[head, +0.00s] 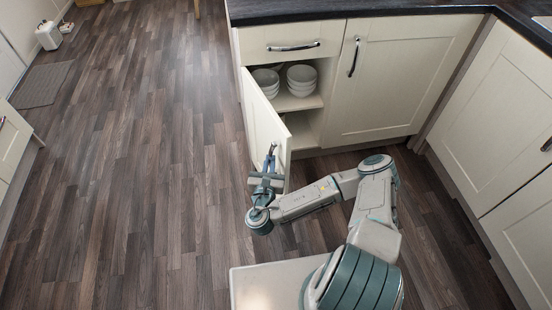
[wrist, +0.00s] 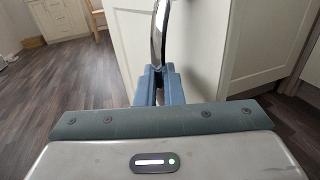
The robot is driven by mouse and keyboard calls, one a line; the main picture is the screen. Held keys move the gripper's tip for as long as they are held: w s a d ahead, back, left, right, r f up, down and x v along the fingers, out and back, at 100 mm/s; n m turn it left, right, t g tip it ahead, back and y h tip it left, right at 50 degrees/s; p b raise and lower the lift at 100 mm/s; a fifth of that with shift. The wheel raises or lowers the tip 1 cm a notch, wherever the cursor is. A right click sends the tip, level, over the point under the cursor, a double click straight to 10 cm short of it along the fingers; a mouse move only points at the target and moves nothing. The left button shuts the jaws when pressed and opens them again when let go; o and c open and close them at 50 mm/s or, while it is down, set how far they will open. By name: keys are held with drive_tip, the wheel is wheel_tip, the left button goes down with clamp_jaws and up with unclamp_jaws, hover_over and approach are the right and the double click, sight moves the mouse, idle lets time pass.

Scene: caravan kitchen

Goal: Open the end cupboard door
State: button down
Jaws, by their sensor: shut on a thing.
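The end cupboard door (head: 262,120), cream with a panel, stands swung well out from the cupboard, below a shut drawer (head: 292,46). The opening shows shelves with stacked white bowls (head: 301,79). My gripper (head: 269,176) is at the door's outer face, near its free edge, shut on the door's chrome handle (head: 271,152). In the wrist view the blue fingers (wrist: 158,82) close around the lower end of the curved handle (wrist: 160,35), with the cream door (wrist: 195,45) beside it. The fingertips are small and partly hidden in the head view.
A shut cupboard door (head: 398,80) is right of the opening, and more cream cupboards (head: 497,100) line the right side. A dark worktop (head: 365,8) runs above. The wooden floor (head: 140,150) left of the door is clear. A grey mat (head: 43,84) lies far left.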

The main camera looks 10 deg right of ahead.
drive_tip(key=shift+a+r+m+h+p, duration=0.15)
drive_tip(key=shift+a+m+h+p, duration=0.15)
drive_tip(key=shift+a+h, duration=0.45)
drive_tip(key=shift+a, duration=0.2)
drive_tip(key=c, duration=1.6)
unclamp_jaws()
drive_tip(key=shift+s, duration=0.1)
drive_tip(key=shift+o, duration=0.2)
drive_tip(key=s+d+r+p, duration=0.4)
drive_tip(key=d+r, duration=0.7)
